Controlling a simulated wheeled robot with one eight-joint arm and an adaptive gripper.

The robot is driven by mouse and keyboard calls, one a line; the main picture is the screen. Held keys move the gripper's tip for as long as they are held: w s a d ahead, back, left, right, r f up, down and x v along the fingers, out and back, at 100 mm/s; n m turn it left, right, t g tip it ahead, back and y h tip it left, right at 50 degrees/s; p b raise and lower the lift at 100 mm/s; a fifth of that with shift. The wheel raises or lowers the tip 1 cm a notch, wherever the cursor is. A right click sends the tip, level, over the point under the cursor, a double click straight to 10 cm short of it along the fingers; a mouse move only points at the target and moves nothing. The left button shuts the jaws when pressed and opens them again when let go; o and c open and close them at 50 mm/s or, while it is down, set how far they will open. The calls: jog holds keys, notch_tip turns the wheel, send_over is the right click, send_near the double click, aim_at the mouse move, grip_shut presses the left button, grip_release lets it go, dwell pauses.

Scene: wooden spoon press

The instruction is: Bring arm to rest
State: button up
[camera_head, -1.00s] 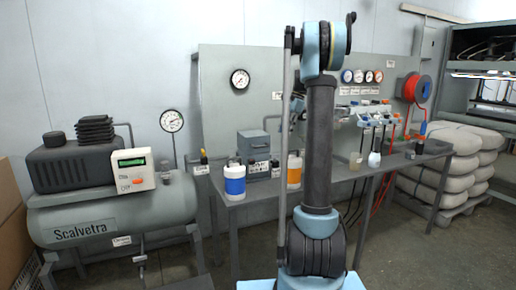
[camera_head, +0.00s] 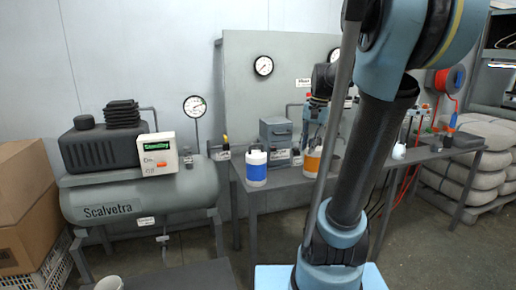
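My arm (camera_head: 365,165) rises from my light blue base at the lower right and folds over at a large blue joint at the top right. My gripper (camera_head: 312,145) hangs small behind the arm's grey rod, in line with the orange-and-white bottle (camera_head: 312,163) on the bench. It seems to point down. Its fingertips are too small and partly covered to show whether they are open or shut. I see nothing clearly held in it.
A grey bench (camera_head: 270,187) with a blue-and-white bottle (camera_head: 256,168) and a grey box (camera_head: 276,136) stands behind the arm. A Scalvetra compressor (camera_head: 110,210) with a white control box (camera_head: 158,153) is left. Cardboard boxes (camera_head: 22,210) stand far left. Stacked sacks (camera_head: 487,170) are right.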

jog(key=s+f+n+t+h, duration=0.1)
jog(key=s+f+n, duration=0.5)
jog(key=s+f, duration=1)
jog(key=shift+s+d+f+n+t+h, duration=0.2)
jog(key=shift+s+f+n+t+h, duration=0.15)
jog(key=shift+s, duration=0.85)
jog(key=shift+w+f, duration=0.2)
jog(key=shift+w, duration=0.25)
